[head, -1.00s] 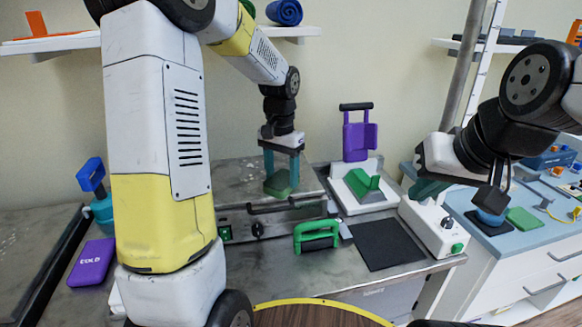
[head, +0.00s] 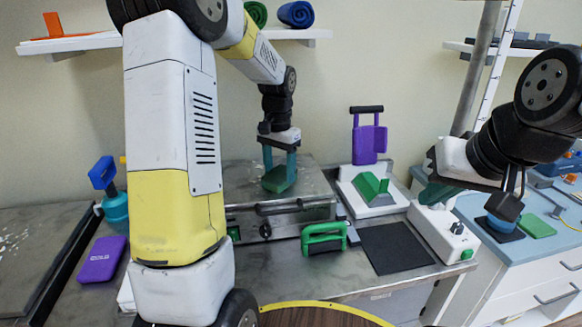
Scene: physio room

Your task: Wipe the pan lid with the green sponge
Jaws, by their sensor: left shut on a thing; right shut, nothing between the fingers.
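The green sponge (head: 277,182) is held between the teal fingers of my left gripper (head: 279,168), which points straight down. The sponge is at the top of a low steel box, over the flat grey surface that looks like the pan lid (head: 312,184). It seems to rest on the lid, but I cannot be sure of contact. My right gripper (head: 437,194) is shut and empty, above the white box with a black knob at the right end of the bench.
A green-handled tool (head: 324,237) and a black mat (head: 397,248) lie in front. A purple holder (head: 368,138) and a white tray with a green wedge (head: 370,186) stand right of the lid. A purple cold pack (head: 101,259) lies at left. A blue counter (head: 497,239) is at right.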

